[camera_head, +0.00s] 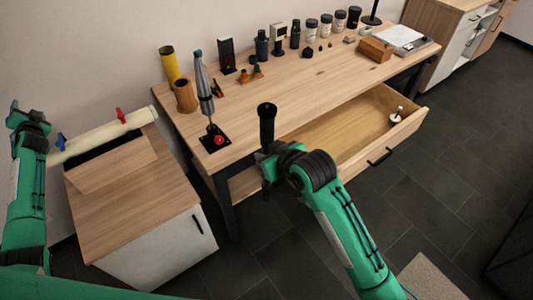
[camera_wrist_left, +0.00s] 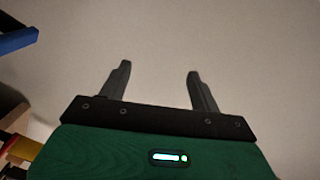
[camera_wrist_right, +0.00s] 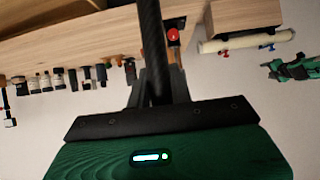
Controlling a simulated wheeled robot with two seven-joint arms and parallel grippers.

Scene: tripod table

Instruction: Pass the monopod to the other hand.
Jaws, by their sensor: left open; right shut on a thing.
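The monopod (camera_head: 267,125) is a dark pole with a thick black upper end, held roughly upright in front of the table. My right gripper (camera_head: 270,168) is shut on it; its lower part is mostly hidden by the gripper and arm. In the right wrist view the dark shaft of the monopod (camera_wrist_right: 152,45) runs up from between the fingers (camera_wrist_right: 157,85). My left gripper (camera_head: 30,118) is raised at the far left, well apart from the monopod. In the left wrist view its fingers (camera_wrist_left: 158,75) are open and empty before a plain wall.
The wooden table (camera_head: 305,95) carries bottles, jars, a grey upright tool (camera_head: 203,85) on a black base and a yellow tube (camera_head: 169,64). Its drawer (camera_head: 350,140) stands open. A low cabinet (camera_head: 130,205) with a cream roll (camera_head: 100,137) is between my arms.

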